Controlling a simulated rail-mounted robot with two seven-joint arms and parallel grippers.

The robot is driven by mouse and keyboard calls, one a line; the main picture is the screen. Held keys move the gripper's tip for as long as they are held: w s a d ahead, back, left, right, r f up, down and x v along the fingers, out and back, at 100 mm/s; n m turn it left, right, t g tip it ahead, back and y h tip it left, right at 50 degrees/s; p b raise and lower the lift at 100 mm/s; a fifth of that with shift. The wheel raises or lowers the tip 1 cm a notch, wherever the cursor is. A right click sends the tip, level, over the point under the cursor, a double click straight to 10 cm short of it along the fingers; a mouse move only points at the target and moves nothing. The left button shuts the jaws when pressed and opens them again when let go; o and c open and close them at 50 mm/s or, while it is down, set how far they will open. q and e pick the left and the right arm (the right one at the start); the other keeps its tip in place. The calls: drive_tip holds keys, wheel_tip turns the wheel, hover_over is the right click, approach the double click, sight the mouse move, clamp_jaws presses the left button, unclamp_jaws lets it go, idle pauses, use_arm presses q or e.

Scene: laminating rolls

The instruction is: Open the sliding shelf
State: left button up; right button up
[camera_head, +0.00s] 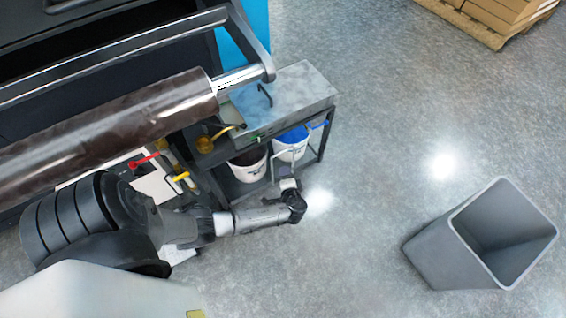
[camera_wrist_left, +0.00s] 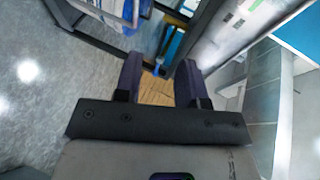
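A dark metal shelf unit (camera_head: 324,141) with a grey top stands beside the machine; I cannot tell which part slides. Below the top are a white bucket with dark contents (camera_head: 248,172) and a white bucket with blue contents (camera_head: 291,152). My left gripper (camera_head: 289,185) is just in front of the unit's open side, close below the buckets in the picture. In the left wrist view its two fingers (camera_wrist_left: 160,88) are apart with nothing held between them, and the unit's frame is beyond them. Contact with the unit cannot be told. My right gripper is not in view.
A large dark roll (camera_head: 110,130) and the machine's frame fill the upper left. A grey bin (camera_head: 440,245) stands at the right. A pallet with boxes (camera_head: 490,18) is at the top right. The floor between is clear.

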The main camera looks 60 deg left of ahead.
use_arm(q)
drive_tip(key=m+t+y+b, duration=0.1)
drive_tip(key=b, duration=0.4)
approach(283, 152)
drive_tip(key=shift+b+x, duration=3.75)
drive_tip(key=shift+x, duration=1.55)
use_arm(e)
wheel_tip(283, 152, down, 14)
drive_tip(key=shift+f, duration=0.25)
use_arm(q)
drive_tip(key=shift+f, duration=0.2)
clamp_jaws()
